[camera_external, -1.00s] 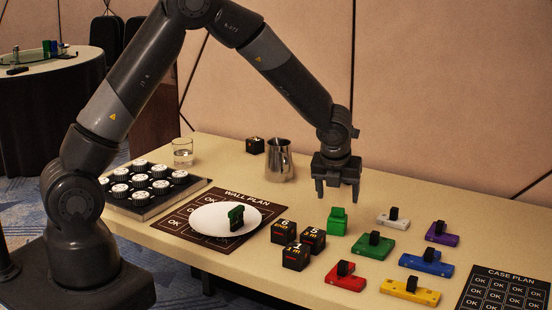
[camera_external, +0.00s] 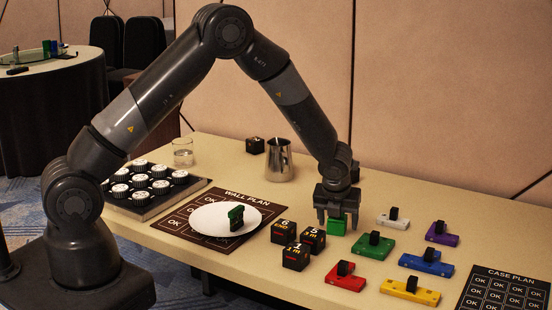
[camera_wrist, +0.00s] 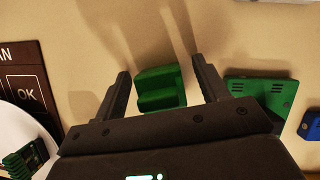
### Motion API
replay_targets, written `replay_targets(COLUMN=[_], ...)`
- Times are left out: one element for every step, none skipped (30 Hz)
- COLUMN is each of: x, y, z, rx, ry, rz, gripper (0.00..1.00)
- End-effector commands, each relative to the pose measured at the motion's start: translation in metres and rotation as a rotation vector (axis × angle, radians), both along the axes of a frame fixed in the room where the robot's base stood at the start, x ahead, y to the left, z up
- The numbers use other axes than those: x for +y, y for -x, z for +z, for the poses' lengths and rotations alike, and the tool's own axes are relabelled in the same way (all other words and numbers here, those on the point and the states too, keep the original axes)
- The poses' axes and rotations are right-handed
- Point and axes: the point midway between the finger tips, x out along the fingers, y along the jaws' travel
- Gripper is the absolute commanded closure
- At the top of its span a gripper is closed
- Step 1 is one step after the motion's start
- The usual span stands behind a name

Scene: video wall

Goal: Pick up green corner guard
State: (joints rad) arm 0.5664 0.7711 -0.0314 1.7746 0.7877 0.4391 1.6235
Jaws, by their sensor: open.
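A bright green step-shaped piece, which looks like the green corner guard (camera_external: 337,227), stands on the table below my gripper (camera_external: 337,219). Another green piece, darker (camera_external: 236,217), stands on the white plate (camera_external: 208,222).
Several black number cubes (camera_external: 296,257) stand close at the left front. A green block with a black grip (camera_external: 373,245) is close at right, among red, white, blue, purple and yellow ones. A metal pitcher (camera_external: 279,162) stands behind left.

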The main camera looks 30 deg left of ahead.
Motion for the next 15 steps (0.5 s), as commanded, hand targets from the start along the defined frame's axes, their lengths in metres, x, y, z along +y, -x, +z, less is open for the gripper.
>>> replay_targets(x=[0.0000,0.0000,0.0001,0.0001,0.0002,0.0002,0.0002,0.0002,0.0002,0.0002,0.0002,0.0002,0.0002,0.0002,0.0003], y=[0.0000,0.0000,0.0000,0.0000,0.0001,0.0001,0.0001,0.0002,0.0002,0.0001,0.0001,0.0001,0.0002,0.0002,0.0001], z=[0.0002,0.0002,0.0002,0.0002,0.0003,0.0003,0.0003,0.0003,0.0003,0.0003,0.0003,0.0004,0.0004,0.0004,0.0004], rx=[0.000,0.000,0.000,0.000,0.000,0.000,0.000,0.000,0.000,0.000,0.000,0.000,0.000,0.000,0.000], ry=[0.000,0.000,0.000,0.000,0.000,0.000,0.000,0.000,0.000,-0.001,-0.001,-0.001,-0.001,-0.001,-0.001], rz=[0.000,0.000,0.000,0.000,0.000,0.000,0.000,0.000,0.000,0.000,0.000,0.000,0.000,0.000,0.000], gripper=[0.33,0.33,0.33,0.35,0.38,0.41,0.43,0.46,0.49,0.52,0.54,0.57,0.60,0.62,0.65])
